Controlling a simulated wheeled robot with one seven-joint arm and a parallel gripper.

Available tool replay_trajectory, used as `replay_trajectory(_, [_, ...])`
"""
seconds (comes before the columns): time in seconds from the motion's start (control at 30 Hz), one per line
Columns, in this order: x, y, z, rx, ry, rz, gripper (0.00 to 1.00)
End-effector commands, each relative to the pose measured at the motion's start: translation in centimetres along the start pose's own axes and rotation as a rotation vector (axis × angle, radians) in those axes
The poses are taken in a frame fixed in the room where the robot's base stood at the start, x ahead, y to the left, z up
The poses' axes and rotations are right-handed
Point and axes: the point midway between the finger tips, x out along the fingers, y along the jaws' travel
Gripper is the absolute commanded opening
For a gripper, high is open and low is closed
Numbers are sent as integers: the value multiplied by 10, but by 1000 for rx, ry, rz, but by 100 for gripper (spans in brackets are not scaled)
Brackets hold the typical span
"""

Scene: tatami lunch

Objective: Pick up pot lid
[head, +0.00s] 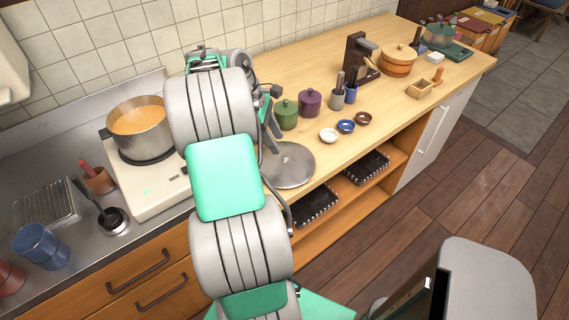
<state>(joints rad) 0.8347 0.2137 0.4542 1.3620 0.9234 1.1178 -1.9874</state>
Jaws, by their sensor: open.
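The pot lid (292,168) is a flat grey metal disc lying on the wooden counter near its front edge. My arm crosses in front and hides its left part. The open pot (138,126) of orange soup stands on the white stove at the left. My gripper (273,136) is partly hidden behind my arm. Its dark fingers point down just above and behind the lid, open. I cannot tell whether they touch the lid or its knob.
A green jar (287,115) and a purple jar (310,102) stand close behind the lid. A white bowl (328,136), a blue bowl (346,127) and a brown bowl (363,118) are to its right. Black trays (315,205) lie on the shelf below. The counter farther right has free room.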

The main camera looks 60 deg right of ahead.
Motion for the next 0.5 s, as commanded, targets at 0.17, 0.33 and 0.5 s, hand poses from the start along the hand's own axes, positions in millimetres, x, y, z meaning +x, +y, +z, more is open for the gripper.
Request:
replay_trajectory(0.17, [29, 0, -1, 2, 1, 0, 47])
replay_trajectory(0.33, [58, 1, -1, 1, 1, 1, 47])
replay_trajectory(0.5, [64, 1, -2, 1, 2, 5, 47])
